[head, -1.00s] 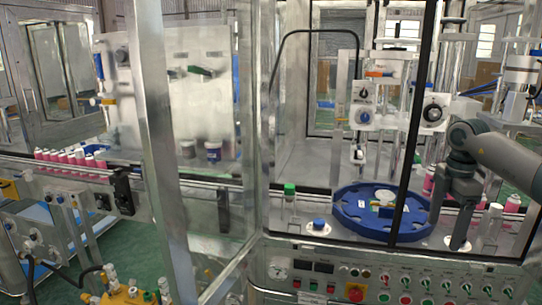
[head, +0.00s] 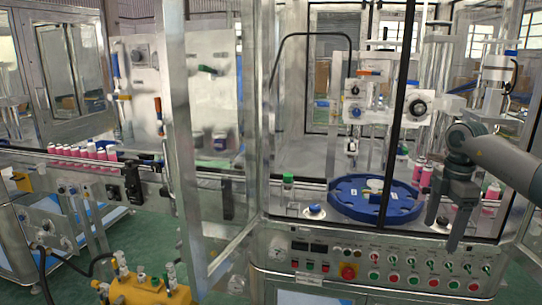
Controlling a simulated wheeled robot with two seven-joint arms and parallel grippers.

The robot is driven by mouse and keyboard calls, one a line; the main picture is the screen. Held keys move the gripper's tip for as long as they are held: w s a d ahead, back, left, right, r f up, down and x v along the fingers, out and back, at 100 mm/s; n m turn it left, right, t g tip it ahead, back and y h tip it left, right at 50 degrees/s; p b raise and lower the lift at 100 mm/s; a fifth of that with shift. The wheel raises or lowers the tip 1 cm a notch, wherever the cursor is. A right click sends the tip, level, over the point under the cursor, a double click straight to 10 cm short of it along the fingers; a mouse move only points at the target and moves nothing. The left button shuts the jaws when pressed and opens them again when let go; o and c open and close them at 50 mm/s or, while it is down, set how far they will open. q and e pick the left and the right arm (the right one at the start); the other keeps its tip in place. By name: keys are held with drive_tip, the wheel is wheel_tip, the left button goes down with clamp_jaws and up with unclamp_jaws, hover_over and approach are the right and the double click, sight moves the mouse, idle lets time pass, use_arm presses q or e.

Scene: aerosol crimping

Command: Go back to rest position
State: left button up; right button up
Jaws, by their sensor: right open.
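My right gripper (head: 444,222) comes in from the right on its grey arm and points down at the front right of the machine. Its two fingers are apart, with nothing seen between them. It is just right of the blue round turntable (head: 378,213), in front of the machine's front frame. My left gripper is not in view.
The control panel (head: 390,268) with buttons runs below the right gripper. Pink cans (head: 420,176) stand behind the turntable, and more pink cans (head: 85,153) line the left conveyor. A metal post (head: 187,120) and glass door stand mid-left. A yellow unit (head: 150,292) sits low in front.

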drive_tip(key=w+a+f+n+t+y, duration=0.15)
drive_tip(key=a+f+y, duration=0.45)
drive_tip(key=a+f, duration=0.6)
drive_tip(key=w+a+f+n+y, duration=0.25)
drive_tip(key=a+f+y, duration=0.5)
drive_tip(key=a, duration=0.65)
wheel_tip(320, 180, down, 21)
drive_tip(key=s+m+t+h, duration=0.1)
drive_tip(key=m+t+h, duration=0.1)
drive_tip(key=m+t, duration=0.7)
drive_tip(key=s+d+f+m+h, duration=0.4)
drive_tip(key=s+f, duration=0.8)
drive_tip(key=f, duration=0.2)
drive_tip(key=s+d+f+m+h, duration=0.3)
drive_tip(key=s+f+h, duration=0.2)
drive_tip(key=s+f, duration=0.8)
drive_tip(key=s+f+m+g, duration=0.1)
drive_tip(key=s+f+g, duration=0.2)
drive_tip(key=s, duration=1)
drive_tip(key=s+f+m+g+h, duration=0.1)
drive_tip(key=s+f+g, duration=0.2)
drive_tip(key=s+f, duration=0.4)
drive_tip(key=s+f+m+g+h, duration=0.1)
drive_tip(key=s+f+g, duration=0.2)
drive_tip(key=s, duration=1.7)
wheel_tip(320, 180, down, 3)
drive_tip(key=shift+d+r, duration=0.15)
drive_tip(key=shift+d, duration=0.3)
drive_tip(key=shift+h, duration=0.25)
